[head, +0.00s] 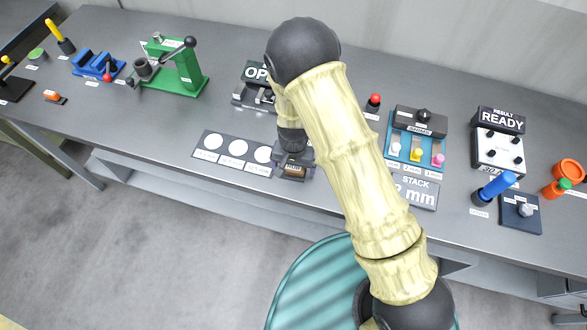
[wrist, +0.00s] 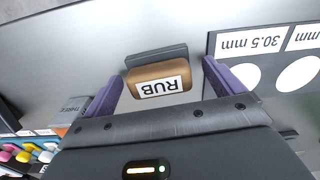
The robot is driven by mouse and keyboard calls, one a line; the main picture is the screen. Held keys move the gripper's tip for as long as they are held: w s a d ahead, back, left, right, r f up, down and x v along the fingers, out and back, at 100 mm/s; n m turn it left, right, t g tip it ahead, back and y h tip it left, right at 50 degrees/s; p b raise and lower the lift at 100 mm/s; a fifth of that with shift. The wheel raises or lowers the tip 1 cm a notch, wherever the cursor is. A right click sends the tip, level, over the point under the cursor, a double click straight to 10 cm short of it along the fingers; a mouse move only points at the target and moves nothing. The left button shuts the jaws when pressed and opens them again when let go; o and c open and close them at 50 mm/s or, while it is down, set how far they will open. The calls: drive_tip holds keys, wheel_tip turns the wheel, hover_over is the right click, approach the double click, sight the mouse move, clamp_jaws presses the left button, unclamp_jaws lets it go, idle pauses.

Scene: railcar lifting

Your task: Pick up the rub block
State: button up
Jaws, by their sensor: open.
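The rub block (wrist: 157,83) is a brown block with a white label reading RUB and a dark grey strip along one side. In the wrist view it lies on the grey bench between the two purple fingers of my gripper (wrist: 160,85), which are open with a gap on both sides. In the head view my gripper (head: 294,168) is low over the front part of the bench, and the rub block is mostly hidden there beneath it.
A dark plate with white circles (head: 233,151) lies just left of my gripper. A STACK display (head: 415,190) and a blue fixture with coloured knobs (head: 417,138) stand to the right. A green press (head: 180,70) stands at the back left. The bench's front edge is close.

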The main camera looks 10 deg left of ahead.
sight(293, 167)
drive_tip(key=shift+c, duration=0.2)
drive_tip(key=c, duration=1.1)
wheel_tip(293, 167, up, 10)
drive_tip(key=shift+r+b, duration=0.1)
drive_tip(key=shift+b, duration=0.9)
drive_tip(key=shift+o, duration=1.3)
drive_tip(key=shift+c, duration=0.4)
